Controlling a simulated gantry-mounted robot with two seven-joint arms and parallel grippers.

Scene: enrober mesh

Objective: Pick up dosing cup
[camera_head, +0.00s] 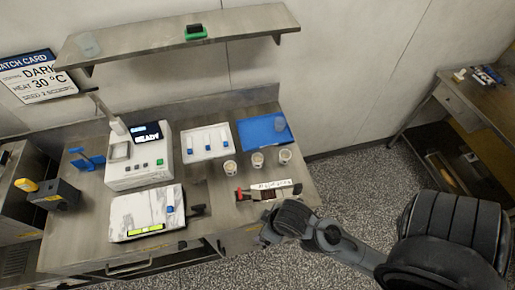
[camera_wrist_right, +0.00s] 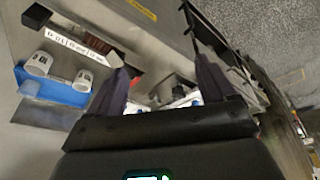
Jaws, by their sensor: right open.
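I cannot tell which is the dosing cup. My right gripper (camera_head: 268,232) is at the table's front edge, in front of the cups. In the right wrist view its jaws (camera_wrist_right: 158,65) are open, with no object visibly held. My left gripper is out of view.
A red-ended device with a label strip (camera_head: 270,190) lies between my right gripper and the cups. A white tray (camera_head: 207,155), blue mat (camera_head: 250,132), white READY machine (camera_head: 139,170) and marble-topped unit (camera_head: 147,225) fill the table. A wall shelf (camera_head: 240,28) hangs behind.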

